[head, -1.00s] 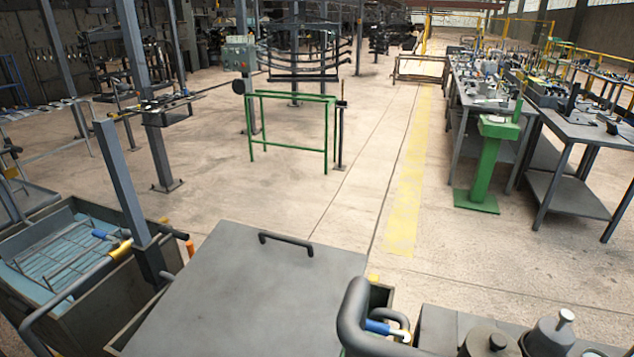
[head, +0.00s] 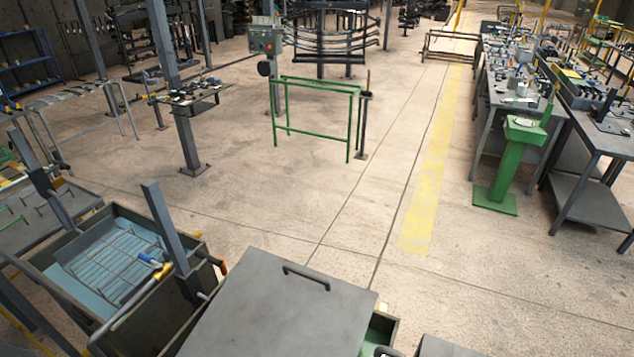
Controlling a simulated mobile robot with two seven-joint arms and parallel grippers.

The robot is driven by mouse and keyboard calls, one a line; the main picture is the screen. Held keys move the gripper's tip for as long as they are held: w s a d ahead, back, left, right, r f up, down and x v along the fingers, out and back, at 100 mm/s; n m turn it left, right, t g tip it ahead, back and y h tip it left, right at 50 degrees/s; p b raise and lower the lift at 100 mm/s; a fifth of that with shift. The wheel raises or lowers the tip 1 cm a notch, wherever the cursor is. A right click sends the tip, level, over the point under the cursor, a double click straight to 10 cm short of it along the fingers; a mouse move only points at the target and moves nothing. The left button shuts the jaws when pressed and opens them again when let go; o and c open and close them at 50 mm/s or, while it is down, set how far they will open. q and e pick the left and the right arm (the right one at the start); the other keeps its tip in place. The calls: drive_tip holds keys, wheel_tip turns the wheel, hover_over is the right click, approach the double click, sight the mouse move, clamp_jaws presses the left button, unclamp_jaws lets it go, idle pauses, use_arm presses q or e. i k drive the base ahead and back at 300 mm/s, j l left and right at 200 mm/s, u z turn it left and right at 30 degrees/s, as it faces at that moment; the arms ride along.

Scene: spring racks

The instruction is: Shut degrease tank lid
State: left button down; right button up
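A flat grey lid (head: 275,318) with a dark bar handle (head: 306,277) fills the bottom middle of the head view. It covers most of a tank; a strip of the tank's green inside (head: 378,334) shows past the lid's right edge. I cannot tell whether the lid lies flush on the rim or is tilted above it. To its left stands an open grey tank (head: 200,259) with blue liquid and a wire basket (head: 118,268) in it. No label shows which tank is the degrease tank. Neither of my grippers is in view.
A green pedestal (head: 503,165) and loaded workbenches (head: 478,112) are at the right. The floor around the yellow strip (head: 430,185) is clear.

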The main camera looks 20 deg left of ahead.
sight(269, 304)
drive_tip(key=i+l+u, duration=0.15)
drive_tip(key=i+u, duration=0.2)
drive_tip(key=i+l+u, duration=1.4)
drive_tip(key=l, duration=0.2)
drive_tip(key=l+u, duration=0.35)
drive_tip(key=l, duration=0.2)
drive_tip(key=i+l+u, duration=0.15)
drive_tip(key=l+u, duration=0.2)
drive_tip(key=l, duration=0.25)
drive_tip(key=l+u, duration=0.4)
drive_tip(key=l, duration=0.2)
